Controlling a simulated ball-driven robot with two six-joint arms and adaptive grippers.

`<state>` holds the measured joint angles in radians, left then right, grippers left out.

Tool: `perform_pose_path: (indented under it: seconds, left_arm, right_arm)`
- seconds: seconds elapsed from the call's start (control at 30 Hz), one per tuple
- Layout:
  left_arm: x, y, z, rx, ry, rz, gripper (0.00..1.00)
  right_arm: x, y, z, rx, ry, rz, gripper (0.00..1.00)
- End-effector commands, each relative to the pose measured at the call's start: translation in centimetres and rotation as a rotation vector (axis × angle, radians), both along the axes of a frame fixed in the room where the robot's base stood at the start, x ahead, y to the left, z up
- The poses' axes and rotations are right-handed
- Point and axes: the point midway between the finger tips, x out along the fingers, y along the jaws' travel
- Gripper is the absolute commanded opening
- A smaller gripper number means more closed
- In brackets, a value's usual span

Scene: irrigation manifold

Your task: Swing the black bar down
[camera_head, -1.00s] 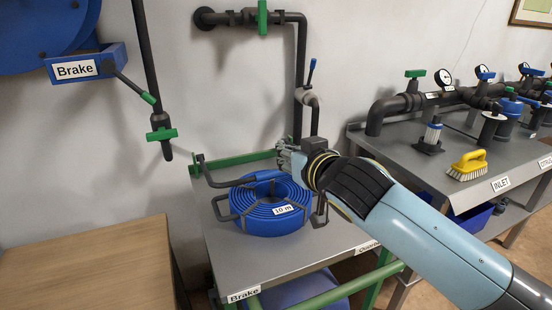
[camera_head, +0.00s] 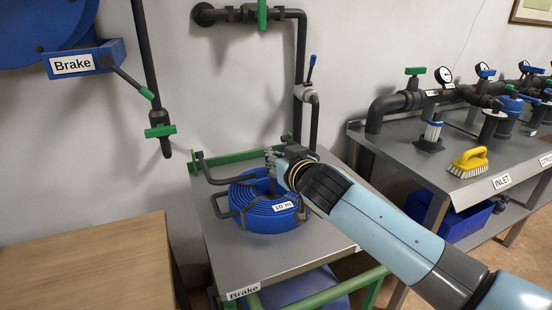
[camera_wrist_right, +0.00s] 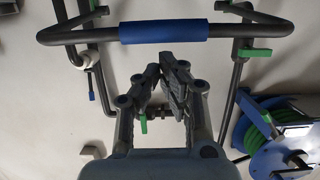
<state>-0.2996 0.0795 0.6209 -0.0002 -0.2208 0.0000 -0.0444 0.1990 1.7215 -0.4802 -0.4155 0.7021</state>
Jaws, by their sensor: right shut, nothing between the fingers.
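The black bar (camera_head: 228,181) is U-shaped with a blue sleeve at its middle. It juts forward from the back of the green-framed steel trolley, above the blue hose coil (camera_head: 262,210) marked 10 m. In the right wrist view the bar with its blue sleeve (camera_wrist_right: 163,31) runs across the top, beyond my fingertips. My right gripper (camera_head: 271,162) is shut and empty, close to the sleeve at the bar's right part; the fingers and wrist hide that end in the head view. I cannot tell whether they touch. My left gripper is not in view.
The trolley top (camera_head: 235,258) is clear in front of the coil. Pipes with a blue-handled valve (camera_head: 310,70) rise behind it. A bench (camera_head: 400,152) with pipework and a yellow brush (camera_head: 469,162) stands right; a wooden table (camera_head: 90,270) left. A Brake lever (camera_head: 130,82) hangs above.

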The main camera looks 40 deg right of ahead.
Motion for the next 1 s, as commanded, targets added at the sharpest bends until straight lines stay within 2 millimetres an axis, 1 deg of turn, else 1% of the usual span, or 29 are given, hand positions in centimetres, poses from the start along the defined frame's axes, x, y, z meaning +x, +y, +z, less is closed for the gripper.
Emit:
perform_pose_path:
  seconds: [0.07, 0.17, 0.4, 0.5, 0.87, 1.0]
  left_arm:
    - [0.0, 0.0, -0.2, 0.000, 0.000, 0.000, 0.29]
    - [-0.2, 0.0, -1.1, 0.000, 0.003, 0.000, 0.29]
    - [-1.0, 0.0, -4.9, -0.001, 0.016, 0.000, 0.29]
    - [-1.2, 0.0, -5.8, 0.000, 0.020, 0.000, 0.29]
    - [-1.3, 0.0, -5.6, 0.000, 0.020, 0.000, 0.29]
    - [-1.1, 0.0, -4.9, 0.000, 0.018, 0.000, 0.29]
  right_arm:
    - [-0.1, 0.0, -0.3, 0.000, 0.001, 0.000, 0.00]
    - [-0.3, 0.1, -1.3, 0.000, 0.002, 0.000, 0.00]
    - [-1.2, 0.3, -5.6, 0.000, 0.003, -0.001, 0.00]
    - [-1.4, 0.3, -6.5, -0.001, 0.002, -0.001, 0.00]
    - [-1.6, 0.3, -6.7, 0.001, 0.010, -0.004, 0.00]
    - [-1.4, 0.2, -5.9, 0.002, 0.009, -0.003, 0.00]
